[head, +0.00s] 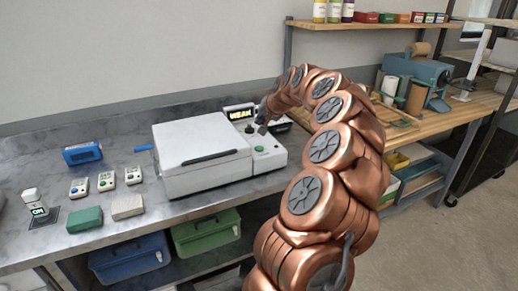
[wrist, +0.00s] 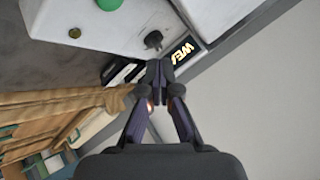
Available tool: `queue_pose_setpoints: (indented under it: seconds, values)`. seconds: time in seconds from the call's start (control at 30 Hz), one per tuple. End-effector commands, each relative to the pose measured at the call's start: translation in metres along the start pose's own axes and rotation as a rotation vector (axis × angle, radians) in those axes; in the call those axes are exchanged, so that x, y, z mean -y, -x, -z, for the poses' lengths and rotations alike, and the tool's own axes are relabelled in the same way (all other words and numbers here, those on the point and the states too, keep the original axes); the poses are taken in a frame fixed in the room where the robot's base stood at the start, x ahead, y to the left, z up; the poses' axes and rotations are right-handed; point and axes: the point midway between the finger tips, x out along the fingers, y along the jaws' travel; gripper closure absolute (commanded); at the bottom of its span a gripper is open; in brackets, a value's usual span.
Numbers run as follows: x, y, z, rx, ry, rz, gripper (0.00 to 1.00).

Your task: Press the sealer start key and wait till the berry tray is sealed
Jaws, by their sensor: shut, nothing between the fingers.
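The white sealer (head: 205,155) stands on the marble-look bench with its lid down; a dark handle runs along the lid. Its round green start key (head: 259,149) is on the right-hand panel and also shows at the top edge of the wrist view (wrist: 109,4). A dark knob (wrist: 153,40) and a lit display (head: 240,115), which seems to read "WEAK", are behind it. My gripper (wrist: 158,70) is shut and empty, close to the knob and display and apart from the green key. In the head view my gripper (head: 262,127) is above the panel. No berry tray is visible.
Left on the bench are a blue device (head: 82,153), several small keyed boxes, a green block (head: 84,220) and a pale block (head: 127,207). A wooden bench (head: 440,122) with a teal machine (head: 415,75) stands right. A shelf with bottles hangs above.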

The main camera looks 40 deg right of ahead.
Motion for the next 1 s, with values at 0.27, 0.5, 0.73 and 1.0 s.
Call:
queue_pose_setpoints:
  seconds: [0.27,0.5,0.73,1.0]
  values:
    - [-0.016,-0.022,-0.017,0.003,-0.001,0.0,1.0]
    - [-0.032,-0.044,-0.032,-0.001,-0.001,0.001,1.0]
    - [-0.038,-0.053,-0.039,-0.002,0.0,0.001,1.0]
    - [-0.038,-0.053,-0.039,-0.001,0.0,0.001,1.0]
